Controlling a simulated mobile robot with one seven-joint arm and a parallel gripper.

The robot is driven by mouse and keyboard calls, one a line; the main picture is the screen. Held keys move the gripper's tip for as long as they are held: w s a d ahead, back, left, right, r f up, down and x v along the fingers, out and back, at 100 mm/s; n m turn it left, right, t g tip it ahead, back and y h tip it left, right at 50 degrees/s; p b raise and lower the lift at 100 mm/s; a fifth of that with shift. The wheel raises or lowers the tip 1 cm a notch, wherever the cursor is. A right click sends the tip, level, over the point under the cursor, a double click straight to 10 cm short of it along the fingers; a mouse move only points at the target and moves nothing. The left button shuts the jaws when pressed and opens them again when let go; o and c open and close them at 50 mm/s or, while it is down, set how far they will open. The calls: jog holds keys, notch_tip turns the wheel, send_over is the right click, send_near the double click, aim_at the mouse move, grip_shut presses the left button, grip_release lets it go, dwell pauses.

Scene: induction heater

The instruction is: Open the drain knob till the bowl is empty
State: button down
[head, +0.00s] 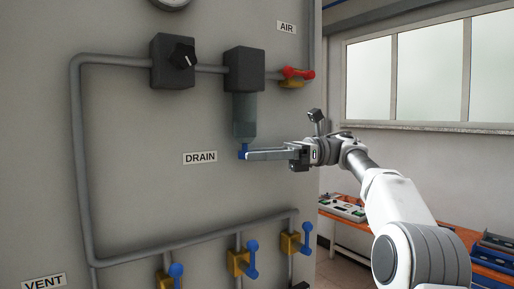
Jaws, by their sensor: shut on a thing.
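The blue drain knob (242,151) sits at the bottom of the bowl, right of the DRAIN label (200,158). The bowl (245,115) is a grey, translucent cylinder hanging under a dark block (244,69) on the pipe. I cannot tell whether there is liquid in it. My gripper (247,154) reaches in from the right, with its long fingers pointing left, and is shut on the drain knob. The fingers hide part of the knob. How far the knob is turned does not show.
A black regulator with a knob (173,61) is on the pipe at the upper left. A red-handled AIR valve (297,73) is at the upper right. Several blue-handled valves (252,257) stand below my gripper. An orange workbench (346,215) stands at the right.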

jog(key=shift+w+a+n+g+h+p, duration=0.15)
jog(key=shift+n+g+h+p, duration=0.45)
jog(key=shift+g, duration=0.4)
jog(key=c, duration=0.5)
grip_release()
jog(key=shift+s+m+t+y+b, duration=0.2)
jog(key=shift+m+t+y+b, duration=0.3)
jog(key=shift+t+b, duration=0.35)
jog(key=shift+s+f+m+t+y+b, duration=0.1)
jog(key=shift+m+t+y+b, duration=0.2)
jog(key=shift+m+t+b, duration=0.5)
